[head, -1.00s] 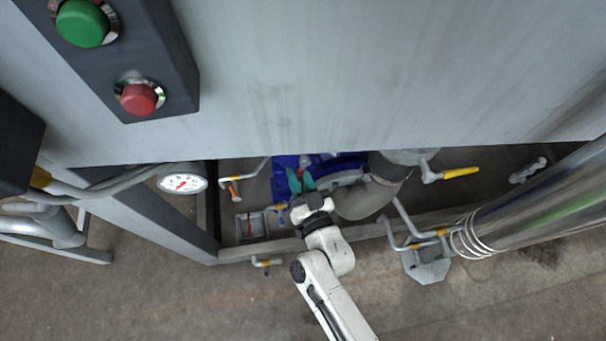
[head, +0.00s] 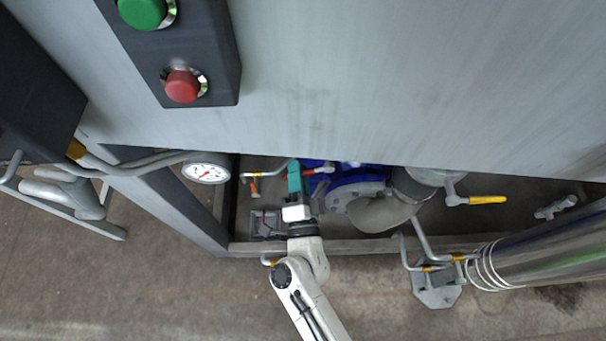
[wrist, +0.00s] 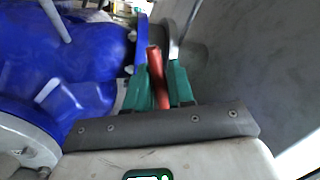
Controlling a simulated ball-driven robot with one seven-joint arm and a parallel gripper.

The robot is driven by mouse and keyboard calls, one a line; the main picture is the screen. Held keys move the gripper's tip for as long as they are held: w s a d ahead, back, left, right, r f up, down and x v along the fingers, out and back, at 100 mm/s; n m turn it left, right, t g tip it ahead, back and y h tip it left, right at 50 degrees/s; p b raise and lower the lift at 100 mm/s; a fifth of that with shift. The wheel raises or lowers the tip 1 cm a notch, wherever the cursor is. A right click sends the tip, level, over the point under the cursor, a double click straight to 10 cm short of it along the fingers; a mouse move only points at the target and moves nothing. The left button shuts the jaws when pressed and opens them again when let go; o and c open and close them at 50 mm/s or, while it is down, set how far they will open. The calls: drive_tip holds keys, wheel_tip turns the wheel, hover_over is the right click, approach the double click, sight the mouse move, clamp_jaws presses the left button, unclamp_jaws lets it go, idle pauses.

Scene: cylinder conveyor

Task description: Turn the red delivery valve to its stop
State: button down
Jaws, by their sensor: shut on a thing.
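The red valve handle (wrist: 157,78) stands between the two teal fingers of my gripper (wrist: 158,88) in the wrist view, and the fingers are shut on it. The valve body behind the handle is mostly hidden. The blue pump housing (wrist: 75,50) fills the left of the wrist view, and its blue body (head: 350,178) lies right of my gripper in the head view.
The grey panel (head: 400,90) overhangs the opening. A small orange-handled valve (head: 254,187) and a pressure gauge (head: 206,172) are to the left.

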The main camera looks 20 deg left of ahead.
drive_tip(key=m, duration=0.1)
drive_tip(key=r+m+h, duration=0.1)
drive_tip(key=m, duration=0.1)
drive_tip(key=shift+s+a+r+t, duration=0.1)
drive_tip(key=shift+a+r+t, duration=0.1)
drive_tip(key=shift+r+t, duration=0.1)
drive_tip(key=shift+r+m+h+p, duration=0.15)
drive_tip(key=shift+r+m, duration=0.2)
drive_tip(key=shift+m, duration=0.4)
drive_tip(key=shift+r+m+h+p, duration=0.15)
drive_tip(key=shift+r+m, duration=0.2)
drive_tip(key=shift+m, duration=0.4)
drive_tip(key=c, duration=1.1)
unclamp_jaws()
drive_tip(key=shift+c, duration=0.2)
drive_tip(key=v, duration=1)
drive_tip(key=shift+s+b, duration=0.3)
drive_tip(key=shift+s, duration=0.05)
drive_tip(key=shift+f, duration=0.15)
